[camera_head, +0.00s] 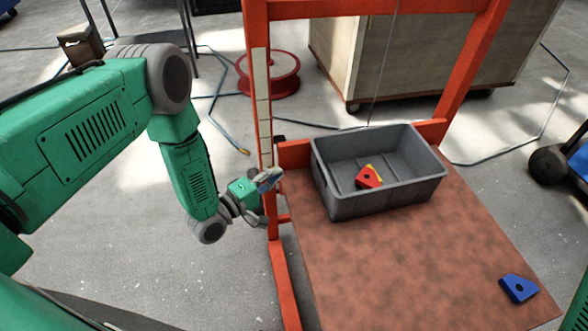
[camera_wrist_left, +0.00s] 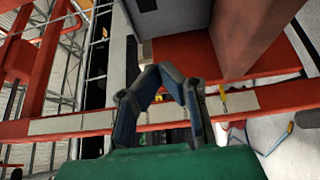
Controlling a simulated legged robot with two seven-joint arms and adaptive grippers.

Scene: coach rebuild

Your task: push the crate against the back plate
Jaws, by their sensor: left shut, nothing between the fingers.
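The grey crate (camera_head: 345,205) stands upright on the rusty brown platform (camera_head: 400,270), near its back end. The orange back plate (camera_head: 294,154) runs behind it between two uprights. The crate's rim hides most of the plate, so I cannot tell whether they touch. My left gripper (camera_head: 268,181) is shut and empty, at the left upright, left of the crate and apart from it. Its closed fingers (camera_wrist_left: 168,72) also show in the left wrist view, in front of the orange upright. My right gripper is out of view.
A red block (camera_head: 369,177) with a yellow edge lies inside the crate. A blue block (camera_head: 519,288) lies at the platform's front right. The orange left upright (camera_head: 262,100) stands close to my left gripper. The platform in front of the crate is mostly clear.

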